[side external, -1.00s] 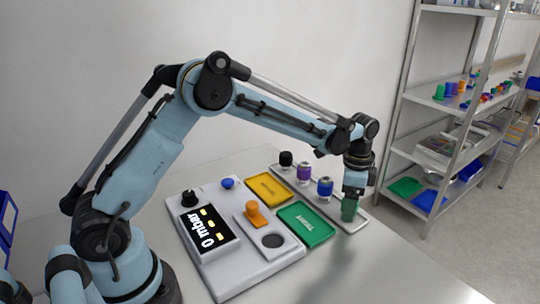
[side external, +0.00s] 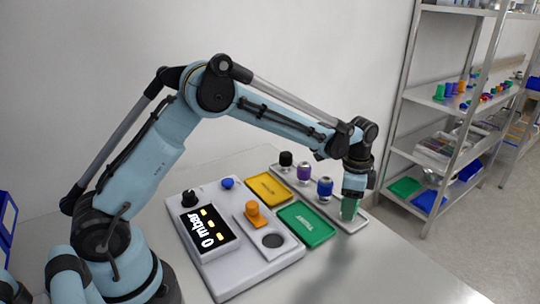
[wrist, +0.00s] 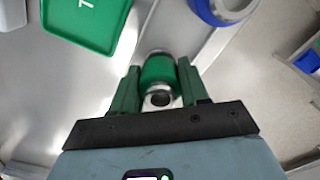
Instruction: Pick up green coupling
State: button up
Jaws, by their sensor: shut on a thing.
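The green coupling (wrist: 158,72) sits between the two green fingers of my gripper (wrist: 158,88) in the wrist view, with its metal ends showing. My gripper is shut on it. In the side view my gripper (side external: 352,208) points down at the near right end of the grey tray (side external: 372,222). The fingers largely hide the coupling there, and I cannot tell whether it still touches the tray.
Blue (side external: 325,188), purple (side external: 304,173) and black (side external: 286,160) couplings stand in a row on the same tray. A green tray (side external: 305,226) and a yellow tray (side external: 269,188) lie to the left. The device (side external: 235,262) with a "0 mbar" display carries an orange part (side external: 256,213).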

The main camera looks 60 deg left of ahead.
jog(key=shift+r, duration=0.1)
jog(key=r, duration=0.4)
jog(key=shift+s+d+r, duration=0.1)
jog(key=shift+d+r, duration=0.05)
jog(key=shift+d, duration=0.05)
jog(key=s+d+r, duration=0.6)
jog(key=d, duration=0.2)
jog(key=s+a+r, duration=0.2)
jog(key=s+a, duration=0.9)
jog(key=s, duration=0.4)
jog(key=shift+d+f, duration=0.15)
jog(key=shift+f, duration=1)
jog(key=shift+d+f, duration=0.1)
jog(key=shift+f, duration=1.05)
jog(key=shift+f, duration=0.25)
jog(key=shift+f, duration=0.75)
jog(key=shift+f, duration=0.2)
